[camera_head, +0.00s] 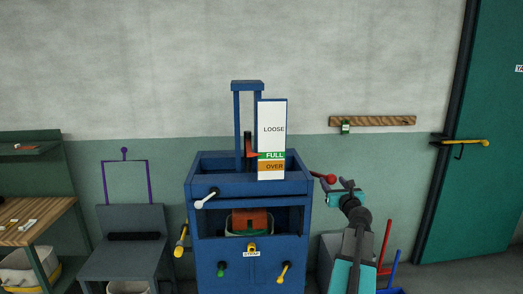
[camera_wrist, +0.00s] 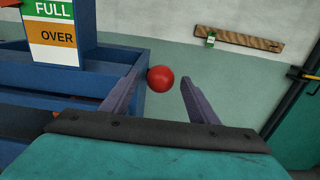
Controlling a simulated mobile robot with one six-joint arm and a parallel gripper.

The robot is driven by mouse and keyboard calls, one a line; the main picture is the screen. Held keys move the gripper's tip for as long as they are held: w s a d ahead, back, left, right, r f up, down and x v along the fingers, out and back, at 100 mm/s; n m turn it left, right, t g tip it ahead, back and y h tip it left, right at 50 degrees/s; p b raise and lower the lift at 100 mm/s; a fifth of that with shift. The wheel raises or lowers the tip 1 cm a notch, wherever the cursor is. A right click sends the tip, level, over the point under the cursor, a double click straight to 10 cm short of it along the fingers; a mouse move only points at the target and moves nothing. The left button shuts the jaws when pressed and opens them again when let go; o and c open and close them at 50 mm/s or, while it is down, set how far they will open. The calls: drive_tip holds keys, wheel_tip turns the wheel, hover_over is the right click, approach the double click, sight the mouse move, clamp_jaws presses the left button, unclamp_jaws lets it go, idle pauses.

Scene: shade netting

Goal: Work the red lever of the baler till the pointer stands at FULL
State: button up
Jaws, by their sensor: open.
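The blue baler (camera_head: 248,185) stands mid-picture with a tall scale board (camera_head: 272,115) reading LOOSE, FULL and OVER from top to bottom. A red pointer (camera_head: 249,147) stands left of the board; its lower end is near the top of the green FULL band, but the exact reading is too small to tell. The red lever (camera_head: 329,178) sticks out of the baler's right side and ends in a red ball, also seen in the wrist view (camera_wrist: 160,79). My gripper (camera_head: 343,186) is open at the ball, which appears between its fingers; contact cannot be told.
Other handles on the baler are white (camera_head: 206,198), yellow (camera_head: 284,272) and green (camera_head: 222,268). A grey machine (camera_head: 132,228) and a wooden bench (camera_head: 35,218) stand left. A red post (camera_head: 385,242) and a green door (camera_head: 490,150) are right.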

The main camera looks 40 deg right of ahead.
drive_tip(key=shift+v, duration=1.8)
drive_tip(key=o, duration=0.6)
drive_tip(key=shift+c, duration=0.2)
drive_tip(key=b+v, duration=0.7)
drive_tip(key=v, duration=0.1)
drive_tip(key=shift+s+b, duration=0.2)
drive_tip(key=shift+b, duration=0.15)
drive_tip(key=b, duration=0.3)
drive_tip(key=shift+s+a+f+b, duration=0.1)
drive_tip(key=shift+s+a+b, duration=0.2)
drive_tip(key=shift+a, duration=0.1)
drive_tip(key=b+v, duration=0.1)
drive_tip(key=b, duration=0.5)
drive_tip(key=shift+s+a+f, duration=0.1)
drive_tip(key=shift+s+a, duration=0.1)
drive_tip(key=shift+s, duration=0.1)
